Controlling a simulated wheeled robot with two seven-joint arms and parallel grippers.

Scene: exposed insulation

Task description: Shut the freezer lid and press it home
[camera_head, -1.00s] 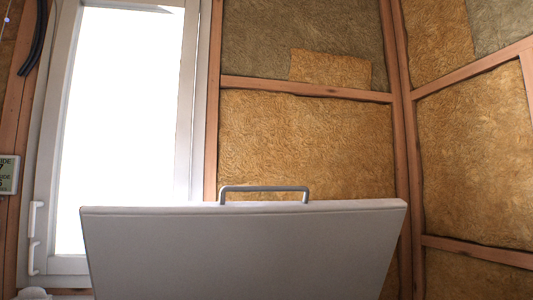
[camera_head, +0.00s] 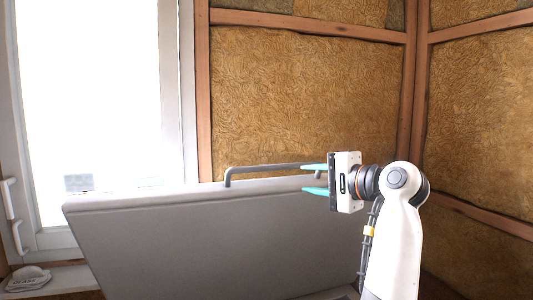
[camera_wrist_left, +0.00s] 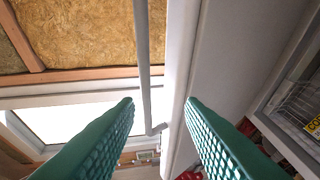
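The freezer lid (camera_head: 190,235) stands raised, with its grey underside facing me. A grey bar handle (camera_head: 265,167) sits along its top edge. My left gripper (camera_head: 315,179) is at the right end of the handle, its two teal fingers apart, one above the other. In the left wrist view the open fingers (camera_wrist_left: 160,105) are spread on either side of the lid edge (camera_wrist_left: 180,85) and the handle bar (camera_wrist_left: 144,60). I cannot tell whether they touch either. The lid's right side is partly hidden behind my left arm. My right gripper is not in view.
A bright window (camera_head: 95,100) is at the left, with a white object (camera_head: 28,278) on the sill below. Insulated walls (camera_head: 305,95) with wooden studs are behind. In the left wrist view a wire basket (camera_wrist_left: 300,103) shows inside the freezer at the right.

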